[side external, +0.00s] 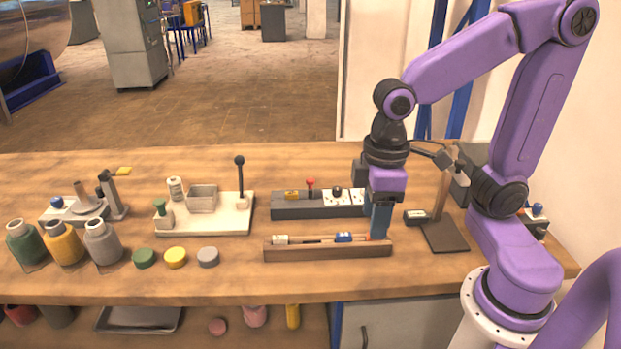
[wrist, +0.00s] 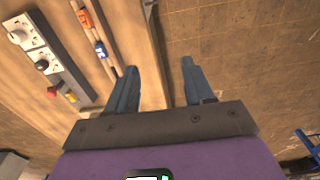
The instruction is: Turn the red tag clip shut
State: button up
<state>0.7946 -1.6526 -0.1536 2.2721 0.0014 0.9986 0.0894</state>
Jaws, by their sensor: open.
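A wooden rail (side external: 325,253) lies along the front of the bench, with thin rods along it. A small orange-red clip (wrist: 84,17) sits on the rods in the wrist view. A blue clip (side external: 344,237) sits farther right, also seen in the wrist view (wrist: 100,49). My gripper (side external: 379,235) points down by the rail's right end, apart from both clips. In the wrist view my gripper (wrist: 159,68) is open and empty.
A grey socket strip (side external: 295,210) with a red lever (side external: 311,183) and a yellow part stands behind the rail. A stand with a dark base (side external: 443,236) is to the right. Coloured discs (side external: 175,257) lie left. Bare bench lies in front of the rail.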

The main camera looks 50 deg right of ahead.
jog(key=w+r+m, duration=0.2)
jog(key=w+m, duration=0.2)
jog(key=w, duration=0.6)
jog(key=r+m, duration=0.2)
jog(key=m, duration=0.9)
send_over(310, 181)
notch_tip(310, 181, down, 17)
jog(key=shift+d+f, duration=0.1)
jog(key=shift+f, duration=0.1)
grip_shut()
